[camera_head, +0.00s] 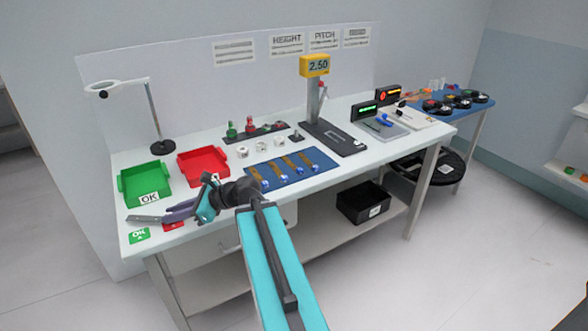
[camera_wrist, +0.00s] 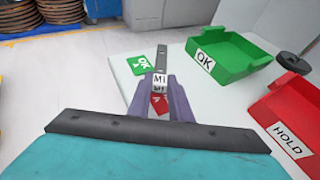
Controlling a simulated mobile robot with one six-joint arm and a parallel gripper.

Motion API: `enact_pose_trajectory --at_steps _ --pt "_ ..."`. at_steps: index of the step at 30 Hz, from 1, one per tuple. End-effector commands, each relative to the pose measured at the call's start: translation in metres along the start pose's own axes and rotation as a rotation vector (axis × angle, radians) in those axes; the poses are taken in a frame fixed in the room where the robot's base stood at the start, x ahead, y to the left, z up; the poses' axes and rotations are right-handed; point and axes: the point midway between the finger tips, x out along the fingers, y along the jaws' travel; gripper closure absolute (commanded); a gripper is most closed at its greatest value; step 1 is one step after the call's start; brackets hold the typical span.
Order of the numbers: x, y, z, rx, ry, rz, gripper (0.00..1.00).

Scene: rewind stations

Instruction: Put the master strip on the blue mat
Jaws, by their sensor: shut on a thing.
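The master strip (camera_head: 143,218) is a grey metal strip, and its white label reads M1 in the wrist view (camera_wrist: 161,60). My gripper (camera_head: 172,212) is shut on the strip near its label and holds it near the front left of the bench. In the wrist view my gripper (camera_wrist: 160,90) partly hides the strip's near part. The blue mat (camera_head: 322,158) lies at mid-bench, to the right of my gripper. Several copper-coloured strips with blue ends lie side by side on it.
A green OK tray (camera_head: 122,184) and a red HOLD tray (camera_head: 182,168) stand behind my gripper. A green OK card (camera_head: 138,236) and a red card (camera_head: 174,226) lie near the front edge.

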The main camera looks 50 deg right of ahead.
Motion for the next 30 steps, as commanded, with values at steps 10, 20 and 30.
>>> enact_pose_trajectory --at_steps 10,20,30 --pt "-0.088 -0.071 -0.034 0.086 0.005 -0.199 1.00" --pt "-0.180 -0.121 -0.067 0.167 0.005 -0.385 1.00" --pt "-0.284 -0.154 -0.104 0.249 0.003 -0.578 1.00"
